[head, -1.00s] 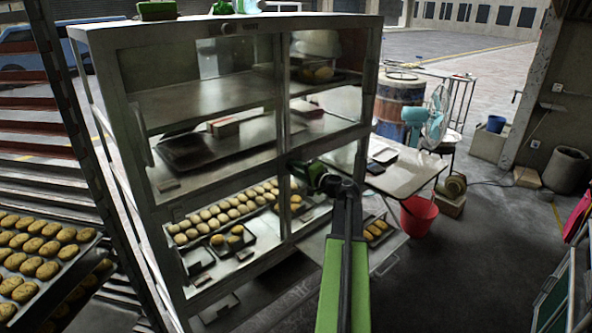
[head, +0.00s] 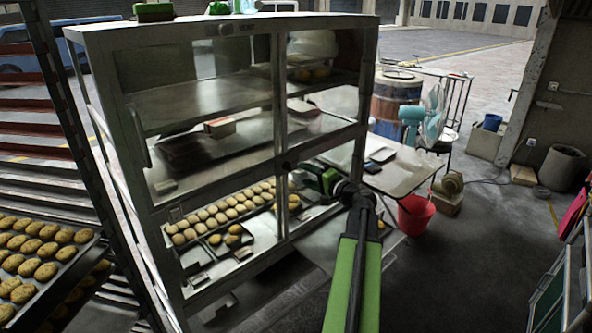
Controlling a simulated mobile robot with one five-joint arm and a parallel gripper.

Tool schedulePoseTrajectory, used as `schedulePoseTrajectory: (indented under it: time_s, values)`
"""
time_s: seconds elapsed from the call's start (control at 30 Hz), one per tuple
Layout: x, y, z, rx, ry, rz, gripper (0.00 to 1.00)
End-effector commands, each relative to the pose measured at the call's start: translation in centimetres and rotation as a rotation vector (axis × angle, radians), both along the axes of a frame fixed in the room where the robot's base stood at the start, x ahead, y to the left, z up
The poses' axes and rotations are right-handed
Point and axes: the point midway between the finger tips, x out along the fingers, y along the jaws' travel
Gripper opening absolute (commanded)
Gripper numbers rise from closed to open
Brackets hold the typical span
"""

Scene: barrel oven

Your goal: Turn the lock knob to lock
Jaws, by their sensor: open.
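The glass-fronted cabinet (head: 170,205) stands left of centre with its doors closed. A small dark round knob (head: 287,166) sits on the middle upright where the glass panels meet; I take it to be the lock knob. Its turned angle is too small to read. My gripper (head: 311,175), dark with a green body, is just right of the knob, in front of the right-hand glass. A small gap shows between them in the picture. The gripper is open and appears empty; its fingertips are small and hard to make out.
Trays of round baked pieces (head: 225,212) lie inside the cabinet. A rack with more trays (head: 60,265) stands at the left. The floor at the lower right is fairly clear.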

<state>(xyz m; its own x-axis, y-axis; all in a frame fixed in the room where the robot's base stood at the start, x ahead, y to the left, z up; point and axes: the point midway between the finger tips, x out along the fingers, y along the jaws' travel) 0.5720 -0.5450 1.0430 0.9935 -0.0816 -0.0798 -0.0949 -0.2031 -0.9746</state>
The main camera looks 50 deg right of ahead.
Motion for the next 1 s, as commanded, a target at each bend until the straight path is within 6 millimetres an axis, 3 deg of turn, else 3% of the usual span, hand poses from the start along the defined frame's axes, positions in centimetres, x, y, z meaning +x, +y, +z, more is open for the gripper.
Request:
schedulePoseTrajectory:
  time_s: [0.03, 0.2, 0.4, 1.0]
  values:
    - [-1.8, 0.3, 0.3, 0.000, 0.000, -0.004, 0.55]
    - [-6.2, 0.6, 0.6, 0.000, -0.001, -0.003, 0.55]
    - [-9.3, 0.8, 0.8, 0.001, -0.001, -0.002, 0.55]
    - [-9.8, 0.9, 0.8, 0.000, 0.000, 0.002, 0.55]
